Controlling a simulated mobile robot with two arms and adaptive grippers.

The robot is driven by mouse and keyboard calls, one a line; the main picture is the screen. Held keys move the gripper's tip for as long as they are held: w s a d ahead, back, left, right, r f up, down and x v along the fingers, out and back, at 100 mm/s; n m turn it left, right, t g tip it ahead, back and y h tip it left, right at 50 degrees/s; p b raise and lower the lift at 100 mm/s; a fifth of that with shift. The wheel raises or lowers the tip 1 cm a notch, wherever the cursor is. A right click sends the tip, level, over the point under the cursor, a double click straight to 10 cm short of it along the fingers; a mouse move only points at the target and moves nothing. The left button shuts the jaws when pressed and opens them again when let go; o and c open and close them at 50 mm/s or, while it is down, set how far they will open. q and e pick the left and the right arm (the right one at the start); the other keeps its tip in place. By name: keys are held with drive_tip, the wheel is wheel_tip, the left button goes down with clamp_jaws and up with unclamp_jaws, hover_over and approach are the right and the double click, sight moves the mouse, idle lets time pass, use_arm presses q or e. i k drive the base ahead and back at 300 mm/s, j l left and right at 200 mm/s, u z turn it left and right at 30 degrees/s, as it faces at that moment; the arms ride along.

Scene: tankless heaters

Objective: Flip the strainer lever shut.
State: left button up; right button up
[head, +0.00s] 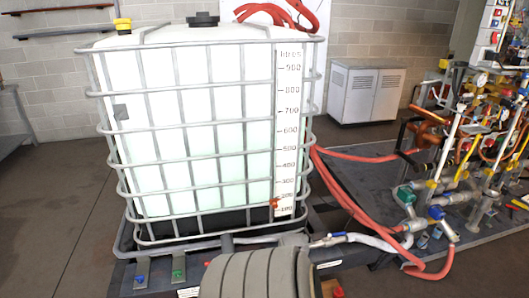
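I cannot tell for sure which lever is the strainer lever. A small blue-handled lever (336,235) sits on the pipe at the lower front right of the caged white tank (190,130). A blue valve handle (436,213) and a green valve handle (405,195) show on the piping at the right. These are too small to tell open from shut. Neither of my grippers is in view.
Red hoses (345,200) run from the tank to the piping rack (470,150) at the right. A ribbed grey rounded body (258,276) fills the bottom centre. A white cabinet (366,93) stands at the back wall. The floor at the left is clear.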

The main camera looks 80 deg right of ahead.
sight(339, 234)
drive_tip(key=z, duration=2.55)
